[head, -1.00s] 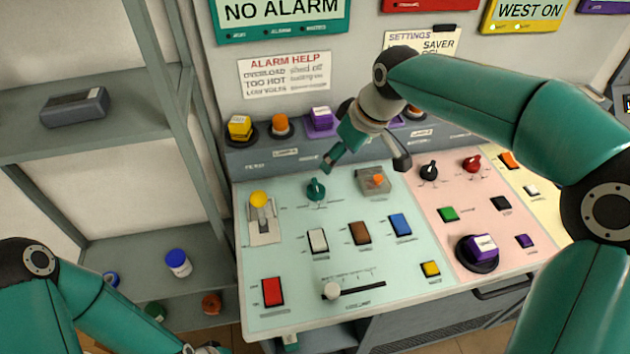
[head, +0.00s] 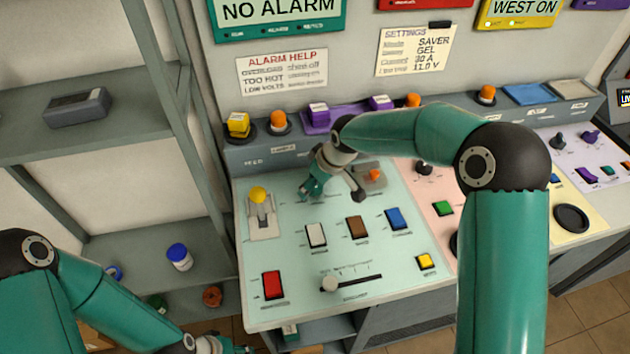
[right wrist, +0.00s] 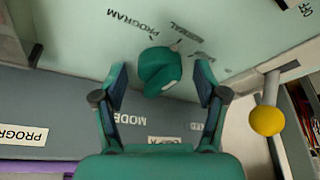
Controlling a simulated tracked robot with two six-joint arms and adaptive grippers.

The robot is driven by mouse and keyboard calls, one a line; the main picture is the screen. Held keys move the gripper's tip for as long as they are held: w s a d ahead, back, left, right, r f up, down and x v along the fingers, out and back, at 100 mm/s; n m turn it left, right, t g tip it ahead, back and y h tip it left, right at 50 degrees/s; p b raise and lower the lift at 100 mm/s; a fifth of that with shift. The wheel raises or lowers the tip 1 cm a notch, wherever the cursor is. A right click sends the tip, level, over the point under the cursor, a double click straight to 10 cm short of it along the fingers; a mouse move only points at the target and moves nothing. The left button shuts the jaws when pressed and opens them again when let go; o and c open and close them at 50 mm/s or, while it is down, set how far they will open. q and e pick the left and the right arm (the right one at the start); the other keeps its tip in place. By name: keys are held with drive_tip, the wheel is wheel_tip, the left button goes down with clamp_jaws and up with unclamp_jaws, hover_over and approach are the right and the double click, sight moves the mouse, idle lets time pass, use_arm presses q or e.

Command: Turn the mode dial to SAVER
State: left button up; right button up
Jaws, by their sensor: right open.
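The teal mode dial (right wrist: 160,72) shows in the right wrist view between the two fingers of my right gripper (right wrist: 162,82). The fingers stand apart on either side of it, with a visible gap. Small markings surround the dial; one reads PROGRAM, the others are hard to read. A MODE label (right wrist: 130,118) is on the grey strip beside it. In the head view my right gripper (head: 310,190) is down at the dial's place on the pale green panel and largely hides it. My left gripper (head: 228,346) is at the bottom edge, partly cut off.
A yellow-knobbed lever (head: 258,196) stands left of the right gripper, and an orange switch on a grey plate (head: 371,177) is close on its right. Rocker switches (head: 316,235) and a slider (head: 331,284) lie nearer. A settings note (head: 415,50) lists SAVER.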

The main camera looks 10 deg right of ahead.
drive_tip(key=shift+c, duration=0.3)
drive_tip(key=c, duration=1.1)
drive_tip(key=shift+f+m+b, duration=0.2)
drive_tip(key=shift+m+b, duration=0.2)
drive_tip(key=shift+b, duration=0.45)
drive_tip(key=m+h+b, duration=0.1)
drive_tip(key=m+b, duration=0.1)
drive_tip(key=b, duration=0.2)
drive_tip(key=m+t+h+b, duration=0.1)
drive_tip(key=m+b, duration=0.2)
drive_tip(key=b, duration=0.1)
drive_tip(key=shift+a+f, duration=0.1)
drive_tip(key=shift+a, duration=0.1)
drive_tip(key=shift+r+m+h+b, duration=0.25)
drive_tip(key=shift+m+h+b, duration=0.45)
drive_tip(key=shift+m+b, duration=0.8)
drive_tip(key=o, duration=1.2)
drive_tip(key=shift+c, duration=0.2)
